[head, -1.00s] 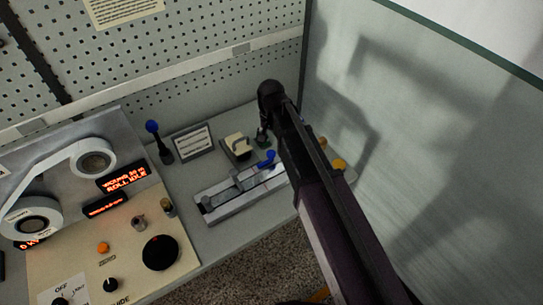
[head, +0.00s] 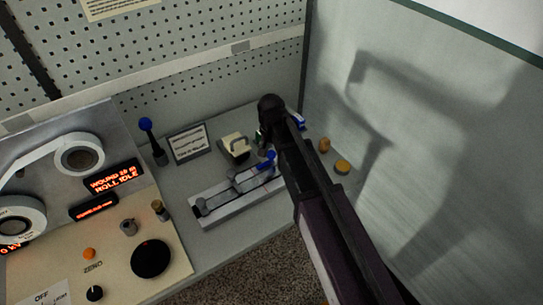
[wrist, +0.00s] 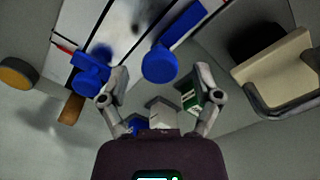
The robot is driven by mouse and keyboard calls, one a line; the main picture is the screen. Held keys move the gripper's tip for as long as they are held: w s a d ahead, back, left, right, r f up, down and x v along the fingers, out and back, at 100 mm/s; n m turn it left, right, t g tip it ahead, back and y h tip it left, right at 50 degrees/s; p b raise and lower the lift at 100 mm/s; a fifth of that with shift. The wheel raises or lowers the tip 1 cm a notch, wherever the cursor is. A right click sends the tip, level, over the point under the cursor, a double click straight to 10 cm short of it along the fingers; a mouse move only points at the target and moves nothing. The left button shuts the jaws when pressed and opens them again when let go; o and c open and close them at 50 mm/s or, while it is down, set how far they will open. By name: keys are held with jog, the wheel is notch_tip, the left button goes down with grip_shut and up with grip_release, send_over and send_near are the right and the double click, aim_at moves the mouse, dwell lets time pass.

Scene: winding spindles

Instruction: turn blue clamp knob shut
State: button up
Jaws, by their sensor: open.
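A long metal fixture (head: 213,210) lies on the bench. In the wrist view, a blue knob (wrist: 90,76) sits near its left end, beside my left finger. A blue lever with a round end (wrist: 165,60) lies on the same fixture, ahead of the gap between the fingers; it also shows in the head view (head: 267,159). I cannot tell for certain which blue part is the clamp knob. My gripper (wrist: 160,88) is open, with nothing visibly held. In the head view my arm hides the fixture's right end.
A beige block with a grey handle (head: 235,147) stands behind the fixture. A yellow disc (head: 342,167) and a brown peg (head: 324,146) are at the right, near the side panel (head: 425,150). A blue-topped stick (head: 147,128), sign (head: 189,143) and control panel (head: 110,240) are left.

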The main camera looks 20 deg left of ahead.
jog(key=shift+f, duration=0.3)
jog(key=shift+d, duration=0.1)
grip_shut()
